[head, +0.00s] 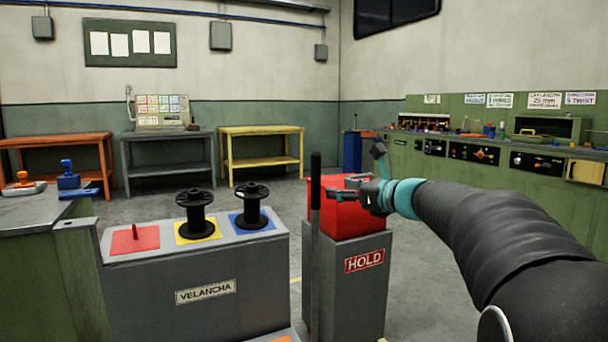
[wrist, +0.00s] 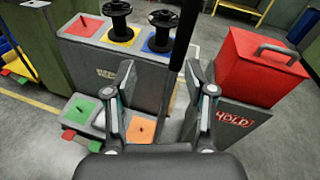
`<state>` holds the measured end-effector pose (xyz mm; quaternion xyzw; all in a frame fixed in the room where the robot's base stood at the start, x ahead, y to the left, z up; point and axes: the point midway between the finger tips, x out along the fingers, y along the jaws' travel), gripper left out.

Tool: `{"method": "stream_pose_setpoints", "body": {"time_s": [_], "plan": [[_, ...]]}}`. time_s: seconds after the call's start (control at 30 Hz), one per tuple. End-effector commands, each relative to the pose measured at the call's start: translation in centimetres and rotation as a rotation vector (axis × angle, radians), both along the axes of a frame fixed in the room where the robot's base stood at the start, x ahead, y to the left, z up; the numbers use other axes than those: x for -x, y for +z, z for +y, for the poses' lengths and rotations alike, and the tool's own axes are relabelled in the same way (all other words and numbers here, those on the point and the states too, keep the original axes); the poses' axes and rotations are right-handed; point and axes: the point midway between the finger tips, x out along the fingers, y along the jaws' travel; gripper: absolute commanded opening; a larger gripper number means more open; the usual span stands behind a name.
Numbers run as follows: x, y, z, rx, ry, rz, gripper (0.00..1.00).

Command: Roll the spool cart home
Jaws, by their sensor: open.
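The spool cart appears to be the grey stepped unit (head: 195,262) labelled VELANCHA. Its top has red, yellow and blue pads; black spools stand on the yellow (head: 196,213) and blue (head: 252,207) ones, and the red pad (head: 133,239) has only a bare peg. In the wrist view, its lower step has a green (wrist: 82,108) and an orange pad (wrist: 141,131) with bare pegs. A black upright bar (head: 315,190) rises at its right side. My gripper (head: 345,189) is open beside the bar's upper part. In the wrist view, the bar shows between the spread fingers (wrist: 160,82); contact cannot be told.
A grey HOLD stand (head: 345,290) with a red handled box (head: 347,220) is close right of the bar. A workbench (head: 35,215) is at left. Orange, grey and yellow tables line the back wall; a green counter (head: 480,155) runs along the right. Floor behind the cart is open.

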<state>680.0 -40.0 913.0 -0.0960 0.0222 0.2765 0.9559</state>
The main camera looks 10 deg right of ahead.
Motion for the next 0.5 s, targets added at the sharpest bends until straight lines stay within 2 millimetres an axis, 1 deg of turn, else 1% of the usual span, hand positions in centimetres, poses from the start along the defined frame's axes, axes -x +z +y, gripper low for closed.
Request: {"method": "stream_pose_setpoints", "body": {"time_s": [0.03, 0.1, 0.2, 0.37, 0.5], "plan": [[-1.1, 0.3, -1.1, -0.069, -0.021, 0.004, 0.55], [-1.9, 0.9, -2.1, -0.138, -0.039, 0.006, 0.55], [-2.7, 1.4, -2.7, -0.191, -0.051, 0.005, 0.55], [-4.0, 1.5, -2.1, -0.202, -0.052, 0.007, 0.55], [-6.1, 1.5, -0.8, -0.200, -0.051, 0.007, 0.55]]}}
